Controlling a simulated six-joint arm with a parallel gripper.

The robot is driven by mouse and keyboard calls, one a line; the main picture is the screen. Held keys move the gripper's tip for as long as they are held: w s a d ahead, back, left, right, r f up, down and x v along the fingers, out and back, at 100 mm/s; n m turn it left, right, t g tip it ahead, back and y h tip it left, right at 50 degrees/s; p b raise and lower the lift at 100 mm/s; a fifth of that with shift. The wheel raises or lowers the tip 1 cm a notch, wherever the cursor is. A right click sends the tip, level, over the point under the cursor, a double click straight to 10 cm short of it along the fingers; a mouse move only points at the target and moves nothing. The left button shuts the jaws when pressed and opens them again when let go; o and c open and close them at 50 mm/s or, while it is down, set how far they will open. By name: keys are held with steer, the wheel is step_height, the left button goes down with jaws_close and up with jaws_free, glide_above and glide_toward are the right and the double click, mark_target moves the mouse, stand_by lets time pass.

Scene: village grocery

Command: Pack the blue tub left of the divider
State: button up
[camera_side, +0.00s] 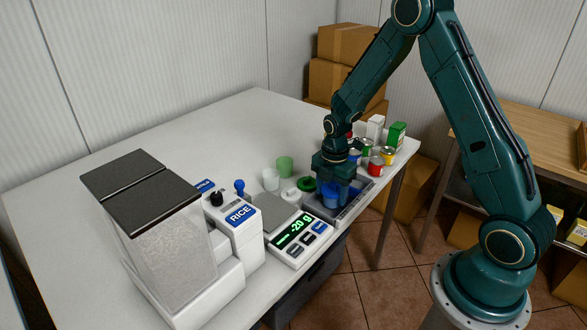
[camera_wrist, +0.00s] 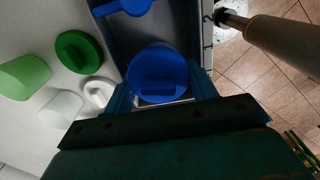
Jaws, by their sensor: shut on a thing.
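The blue tub (camera_side: 332,199) with its blue lid is between the jaws of my gripper (camera_side: 333,186). In the wrist view the round blue lid (camera_wrist: 158,72) with a raised bar sits between the two fingers of my gripper (camera_wrist: 161,90), one on each side. The tub is over or inside a dark grey crate (camera_side: 347,213). The crate's dark floor (camera_wrist: 180,28) shows beside the tub in the wrist view. Whether the tub touches the floor, I cannot tell. A blue handled thing (camera_wrist: 124,6) lies further along the crate. I cannot make out the divider clearly.
A scale (camera_side: 296,238) reading -20 g and a rice dispenser (camera_side: 165,215) stand left of the crate. A green cup (camera_side: 285,165), a white cup (camera_side: 270,179) and a green lid (camera_side: 306,184) are close by. Several cans and boxes stand behind. The table's far left is clear.

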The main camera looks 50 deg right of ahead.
mark_target(332, 189)
steer(key=shift+f, duration=0.25)
steer(key=o, duration=1.1)
steer(key=shift+c, duration=1)
steer(key=shift+o, duration=0.8)
steer(key=shift+r, duration=0.15)
steer(key=shift+o, duration=0.5)
steer(key=shift+r, duration=3.85)
